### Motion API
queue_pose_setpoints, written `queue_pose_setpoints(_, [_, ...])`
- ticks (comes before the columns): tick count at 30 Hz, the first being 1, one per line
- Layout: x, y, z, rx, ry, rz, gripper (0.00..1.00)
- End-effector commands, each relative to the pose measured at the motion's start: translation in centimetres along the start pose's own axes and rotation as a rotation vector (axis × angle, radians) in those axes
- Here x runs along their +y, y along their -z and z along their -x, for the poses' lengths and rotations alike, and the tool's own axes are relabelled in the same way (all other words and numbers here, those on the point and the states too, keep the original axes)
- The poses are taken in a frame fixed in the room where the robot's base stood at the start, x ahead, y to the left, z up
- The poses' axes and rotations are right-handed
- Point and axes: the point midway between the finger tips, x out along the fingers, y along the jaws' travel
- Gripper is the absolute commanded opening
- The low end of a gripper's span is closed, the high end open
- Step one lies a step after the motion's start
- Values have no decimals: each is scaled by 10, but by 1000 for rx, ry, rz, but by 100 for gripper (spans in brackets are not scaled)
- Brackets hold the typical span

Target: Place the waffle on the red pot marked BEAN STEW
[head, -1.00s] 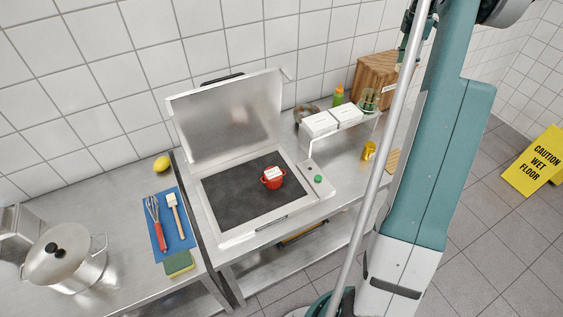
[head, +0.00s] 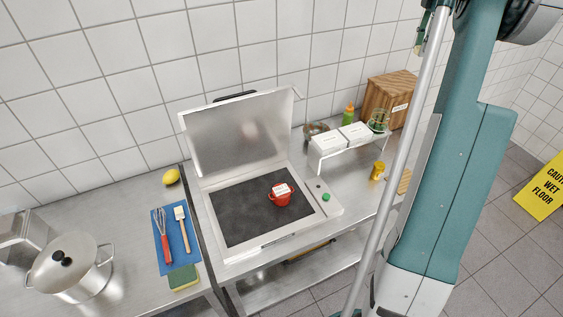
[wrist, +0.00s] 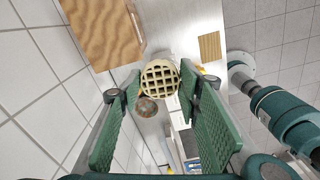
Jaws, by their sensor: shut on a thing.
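The round, pale yellow waffle (wrist: 158,74) with a square grid shows in the wrist view between the green fingers of my gripper (wrist: 160,82). The gripper is shut on it, above the counter. The small red pot (head: 281,196) stands on the dark griddle plate in the head view, with a white label on top; its lettering is too small to read. The pot cannot be made out in the wrist view.
The griddle plate (head: 240,215) has a raised steel lid (head: 235,140) behind it. A large steel pot (head: 70,275) stands at left.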

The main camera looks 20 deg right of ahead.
Motion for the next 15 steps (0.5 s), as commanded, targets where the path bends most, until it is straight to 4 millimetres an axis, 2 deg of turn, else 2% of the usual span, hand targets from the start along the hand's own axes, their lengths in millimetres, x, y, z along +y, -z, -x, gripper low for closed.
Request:
queue_pose_setpoints(1, [1,11,2,0,0,4,22])
queue_pose_setpoints(8, [1,57,9,0,0,11,22])
queue_pose_setpoints(11, [-1,85,13,0,0,17,22])
queue_pose_setpoints(15, [-6,132,18,0,0,24,22])
